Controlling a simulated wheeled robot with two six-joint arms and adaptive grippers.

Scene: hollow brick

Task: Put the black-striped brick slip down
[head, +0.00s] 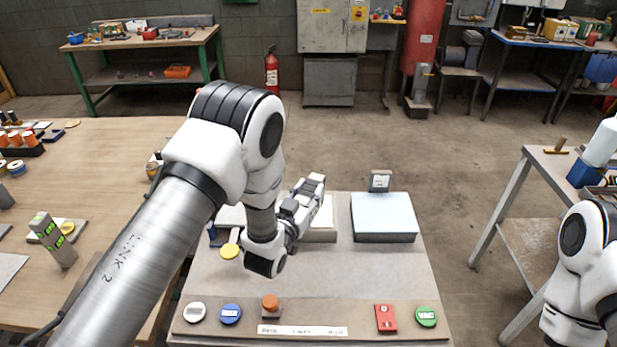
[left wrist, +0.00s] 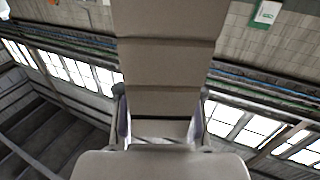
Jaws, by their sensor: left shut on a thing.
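My left gripper (head: 308,194) is above the back middle of the grey work table. In the left wrist view, its two fingers (left wrist: 160,118) are shut on a long grey-brown slab with dark cross lines, which I take for the black-striped brick slip (left wrist: 163,65). The slab runs up out of the top of that view. In the head view I cannot make the slip out clearly at the gripper. A pale block (head: 322,228) lies below and partly behind the gripper. My right gripper is not in view; only part of that arm shows.
A light blue-topped block (head: 383,215) stands right of the gripper, with a small sign (head: 380,181) behind it. Several buttons and a red switch (head: 386,317) line the front edge. The table's middle (head: 345,270) is clear. A wooden bench (head: 110,160) stands left.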

